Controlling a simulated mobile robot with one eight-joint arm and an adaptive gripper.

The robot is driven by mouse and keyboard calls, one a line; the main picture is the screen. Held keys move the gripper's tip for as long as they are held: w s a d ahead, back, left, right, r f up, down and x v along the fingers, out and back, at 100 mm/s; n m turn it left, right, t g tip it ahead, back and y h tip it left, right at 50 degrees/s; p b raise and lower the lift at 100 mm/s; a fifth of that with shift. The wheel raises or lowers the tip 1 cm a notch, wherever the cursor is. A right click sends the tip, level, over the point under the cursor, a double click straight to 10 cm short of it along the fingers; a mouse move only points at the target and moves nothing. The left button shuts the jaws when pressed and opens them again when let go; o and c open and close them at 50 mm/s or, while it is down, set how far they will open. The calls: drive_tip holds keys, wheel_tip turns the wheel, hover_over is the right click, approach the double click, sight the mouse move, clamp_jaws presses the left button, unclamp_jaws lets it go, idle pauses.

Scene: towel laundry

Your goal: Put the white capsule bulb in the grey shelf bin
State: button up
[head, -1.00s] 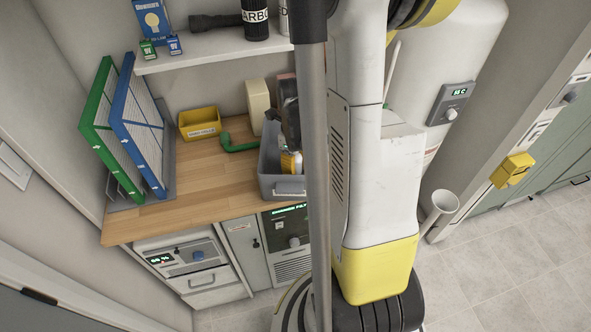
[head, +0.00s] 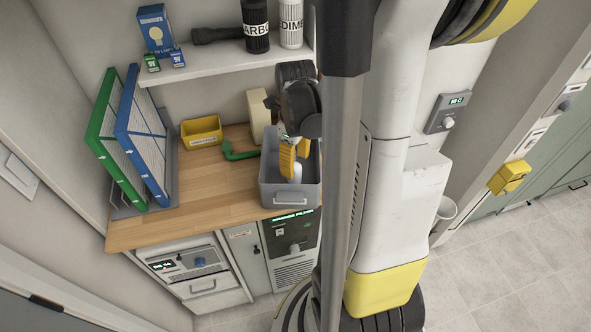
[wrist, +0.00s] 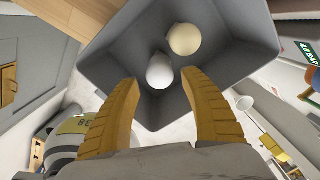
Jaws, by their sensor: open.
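The white capsule bulb (wrist: 159,72) lies inside the grey shelf bin (wrist: 110,50), just beyond and between my fingertips in the wrist view. A small white shape, apparently this bulb (head: 297,171), shows below my fingers in the head view. My gripper (wrist: 161,84) is open, its yellow fingers apart on either side of the bulb, with no clear contact. In the head view my gripper (head: 292,162) reaches down into the bin (head: 290,196), which stands on the wooden counter.
A cream round bulb (wrist: 184,38) lies in the bin beside the white one. A green pipe piece (head: 240,153), a yellow bin (head: 201,131) and a cream block (head: 257,115) are left of the grey bin. Blue and green filters (head: 140,140) stand further left. The front-left counter is clear.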

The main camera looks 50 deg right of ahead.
wheel_tip(320, 180, up, 5)
drive_tip(key=shift+r+p, duration=0.1)
drive_tip(key=shift+p, duration=0.45)
drive_tip(key=shift+w+a+n, duration=0.1)
drive_tip(key=shift+n, duration=0.2)
drive_tip(key=a+r+n+t, duration=0.3)
drive_tip(key=a+r+n, duration=0.2)
drive_tip(key=a+n, duration=0.6)
drive_tip(key=a+r+n+t, duration=0.4)
drive_tip(key=a+n, duration=0.7)
drive_tip(key=n, duration=1)
drive_tip(key=shift+r+n, duration=0.4)
drive_tip(key=shift+r, duration=0.5)
drive_tip(key=shift+d, duration=0.15)
